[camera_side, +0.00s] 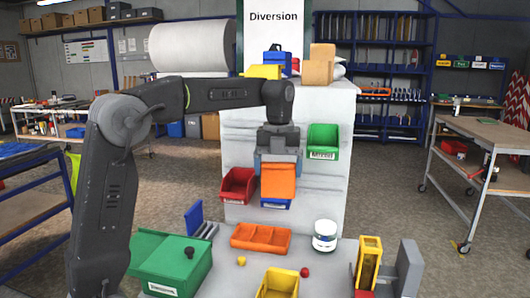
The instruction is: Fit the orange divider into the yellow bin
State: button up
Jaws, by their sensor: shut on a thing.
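The orange divider (278,181) is a flat upright plate. My gripper (278,164) points down and is shut on the top of the divider, holding it in the air above the work surface. The yellow bin (266,294) is an open-topped box at the front centre, partly cut off by the bottom edge of the picture. The divider is above the bin in the picture and apart from it. The fingertips are hard to make out against the grey behind them.
An orange tray (261,248) lies behind the yellow bin. A white jar (325,236) stands to its right. A green box (172,264) is at left, a yellow holder (368,266) at right. Small yellow (241,261) and red (305,272) balls lie near the bin.

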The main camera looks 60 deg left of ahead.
aim_at(280, 181)
jog(key=d, duration=0.1)
jog(key=s+d+f+m, duration=0.1)
jog(key=d, duration=0.1)
jog(key=s+d+m, duration=0.1)
jog(key=shift+s+d+f, duration=0.15)
jog(key=shift+s+f, duration=0.05)
jog(key=shift+s, duration=0.05)
notch_tip(280, 181, down, 22)
jog(key=shift+w+f, duration=0.1)
jog(key=shift+f, duration=1.35)
dwell(1.8)
